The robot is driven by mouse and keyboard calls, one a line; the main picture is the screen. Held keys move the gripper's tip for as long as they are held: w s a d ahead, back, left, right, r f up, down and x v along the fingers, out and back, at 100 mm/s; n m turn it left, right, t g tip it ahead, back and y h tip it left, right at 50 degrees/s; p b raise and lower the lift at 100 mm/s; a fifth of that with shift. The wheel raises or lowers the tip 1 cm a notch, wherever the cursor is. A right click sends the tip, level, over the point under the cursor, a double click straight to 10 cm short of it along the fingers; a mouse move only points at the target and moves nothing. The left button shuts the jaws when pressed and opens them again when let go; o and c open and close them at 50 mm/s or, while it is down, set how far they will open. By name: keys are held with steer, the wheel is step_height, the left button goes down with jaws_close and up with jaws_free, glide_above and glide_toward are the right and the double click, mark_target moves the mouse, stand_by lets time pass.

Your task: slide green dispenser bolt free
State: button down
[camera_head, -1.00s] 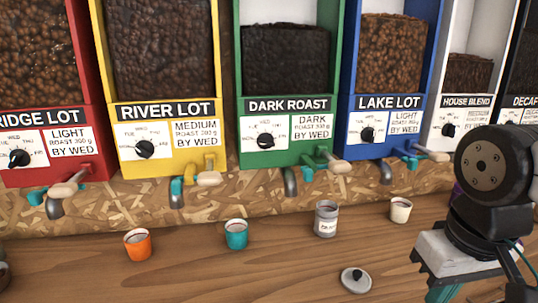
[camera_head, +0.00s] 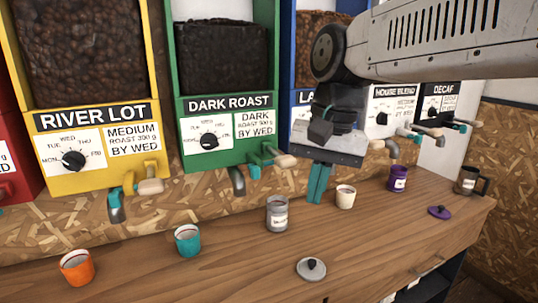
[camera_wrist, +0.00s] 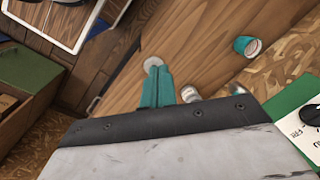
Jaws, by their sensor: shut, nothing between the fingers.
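The green dispenser (camera_head: 213,153), labelled DARK ROAST, stands against the wall left of centre in the head view. Its bolt (camera_head: 280,157) has a pale wooden handle pointing right, above a grey spout (camera_head: 237,181) with a teal piece beside it. My gripper (camera_head: 318,190) has teal fingers pointing down, closed together and empty. It is to the right of the bolt, apart from it, in front of the blue dispenser. In the wrist view the shut fingers (camera_wrist: 158,88) hang over the wooden counter, and a corner of the green dispenser (camera_wrist: 292,98) shows at right.
A yellow RIVER LOT dispenser (camera_head: 93,165) is at left; HOUSE BLEND (camera_head: 393,118) and DECAF (camera_head: 446,112) are at right. On the counter are an orange cup (camera_head: 77,268), teal cup (camera_head: 187,241), grey labelled canister (camera_head: 277,213), cream cup (camera_head: 345,197), purple cup (camera_head: 397,178) and grey lid (camera_head: 311,268).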

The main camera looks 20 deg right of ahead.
steer(key=w+r+m+y, duration=0.1)
steer(key=w+r+m, duration=0.2)
steer(key=w, duration=0.2)
steer(key=w+d+r+m+y, duration=0.1)
steer(key=w+r+m, duration=0.2)
steer(key=w+m, duration=0.1)
steer(key=w+d+r+m+y, duration=0.1)
steer(key=w+r+m, duration=0.2)
steer(key=w, duration=0.4)
steer(key=shift+d+r+m+g, duration=0.2)
steer(key=shift+m+g, duration=0.1)
steer(key=shift+m, duration=0.1)
steer(key=shift+f, duration=0.1)
steer(key=x, duration=1)
steer(key=shift+a, duration=0.1)
